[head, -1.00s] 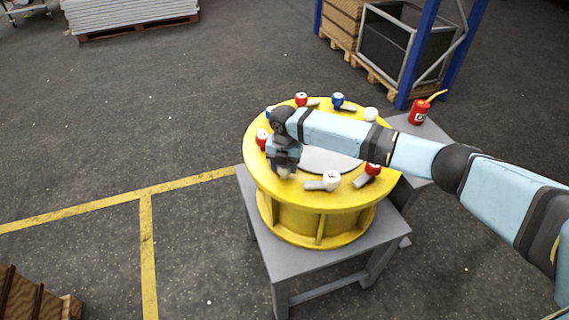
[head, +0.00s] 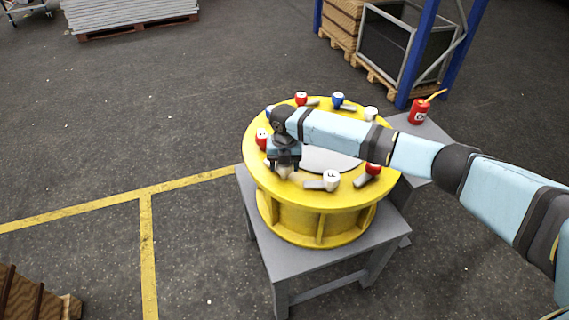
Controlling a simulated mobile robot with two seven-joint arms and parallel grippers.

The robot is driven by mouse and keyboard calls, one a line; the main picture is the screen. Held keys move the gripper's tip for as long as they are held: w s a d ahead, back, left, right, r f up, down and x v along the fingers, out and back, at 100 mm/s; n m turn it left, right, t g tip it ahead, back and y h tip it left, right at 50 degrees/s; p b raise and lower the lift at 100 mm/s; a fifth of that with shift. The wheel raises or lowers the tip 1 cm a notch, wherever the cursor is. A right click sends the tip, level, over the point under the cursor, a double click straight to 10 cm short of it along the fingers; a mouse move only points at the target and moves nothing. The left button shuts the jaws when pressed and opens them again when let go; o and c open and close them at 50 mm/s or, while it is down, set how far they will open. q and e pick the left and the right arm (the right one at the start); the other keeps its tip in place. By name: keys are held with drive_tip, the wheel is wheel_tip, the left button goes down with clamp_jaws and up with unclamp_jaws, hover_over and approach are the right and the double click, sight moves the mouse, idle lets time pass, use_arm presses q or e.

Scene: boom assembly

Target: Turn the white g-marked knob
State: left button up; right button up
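A round yellow flange (head: 260,185) carries a ring of red, blue and white knobs with grey levers. My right gripper (head: 285,172) points down over its front-left rim. A pale knob or lever part (head: 292,174) shows just under the fingers, mostly hidden by them; its mark cannot be read. I cannot tell whether the fingers are closed on it. A white knob (head: 331,179) with a dark mark stands at the front, right of the gripper, its lever pointing left. My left gripper is out of view.
Red knobs (head: 262,138) (head: 373,169) stand either side of the front area; another red knob (head: 301,99) and a blue knob (head: 337,98) are at the back. The flange rests on a grey table (head: 290,265). A red oil can (head: 420,112) stands on a side table.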

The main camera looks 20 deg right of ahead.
drive_tip(key=shift+o, duration=1)
wheel_tip(320, 180, up, 14)
drive_tip(key=b, duration=0.2)
